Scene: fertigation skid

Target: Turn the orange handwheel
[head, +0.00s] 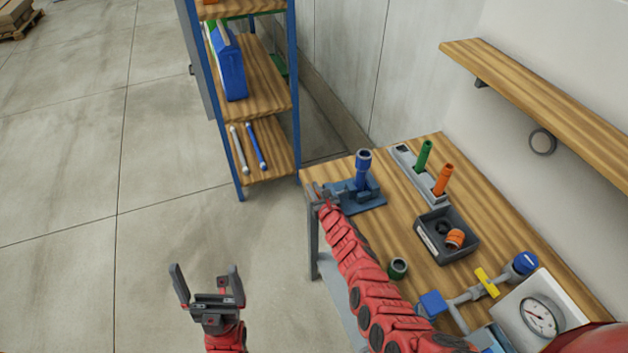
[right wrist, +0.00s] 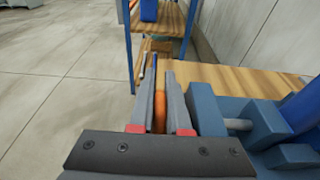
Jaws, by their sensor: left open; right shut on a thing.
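The orange handwheel (right wrist: 159,112) shows in the right wrist view as a narrow orange strip between the two grey fingers of my right gripper (right wrist: 160,88). The gripper is shut on it, and the fingers hide most of it. It sits at the side of a blue vise (right wrist: 207,108), joined by a grey screw. My left gripper (head: 205,272) is open and empty over the floor.
The wooden table (head: 400,225) carries a dark bin (head: 443,240) with an orange fitting, a rack (head: 418,172) with green and orange handles, a green-black ring (head: 397,267), a yellow-handled valve (head: 487,282) and a gauge (head: 541,316). A blue-framed shelf (head: 297,90) stands behind.

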